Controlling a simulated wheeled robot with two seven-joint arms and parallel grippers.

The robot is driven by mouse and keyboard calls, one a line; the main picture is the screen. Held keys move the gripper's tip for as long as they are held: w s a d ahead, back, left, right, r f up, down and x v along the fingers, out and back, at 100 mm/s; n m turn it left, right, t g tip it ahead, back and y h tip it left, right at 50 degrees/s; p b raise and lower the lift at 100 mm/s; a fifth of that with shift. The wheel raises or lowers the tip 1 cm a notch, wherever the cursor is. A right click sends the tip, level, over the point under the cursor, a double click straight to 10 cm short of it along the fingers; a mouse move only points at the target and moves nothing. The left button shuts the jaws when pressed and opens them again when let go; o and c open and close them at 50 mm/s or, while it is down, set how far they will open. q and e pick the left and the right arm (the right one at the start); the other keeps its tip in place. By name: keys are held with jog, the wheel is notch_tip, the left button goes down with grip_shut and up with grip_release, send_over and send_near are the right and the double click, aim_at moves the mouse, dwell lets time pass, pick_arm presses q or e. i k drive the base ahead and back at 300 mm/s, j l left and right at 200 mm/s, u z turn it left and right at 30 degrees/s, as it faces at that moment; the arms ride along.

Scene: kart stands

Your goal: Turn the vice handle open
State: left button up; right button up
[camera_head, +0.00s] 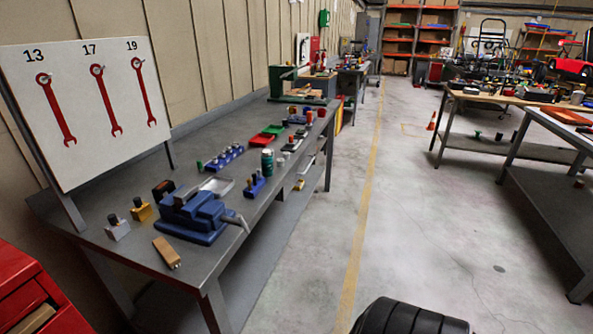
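A blue vice (192,215) sits on the near end of the long grey workbench, close to its right edge. Its light grey handle (240,222) sticks out on the right side of the vice, toward the bench edge. From this distance I cannot tell how far the jaws are apart. Neither of my grippers shows in the head view, and nothing touches the vice or its handle.
The grey workbench (85,238) also carries a wooden block (166,252), a yellow block (140,210), a blue holder (225,157) and a green can (267,162). A wrench board (85,105) stands behind. A black tyre (405,317) lies at the bottom. The floor (310,255) beside the bench is clear.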

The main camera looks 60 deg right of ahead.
aim_at(240, 222)
jog(key=z, duration=1.3)
jog(key=l+u, duration=0.2)
jog(key=u, duration=0.3)
jog(key=i, duration=0.05)
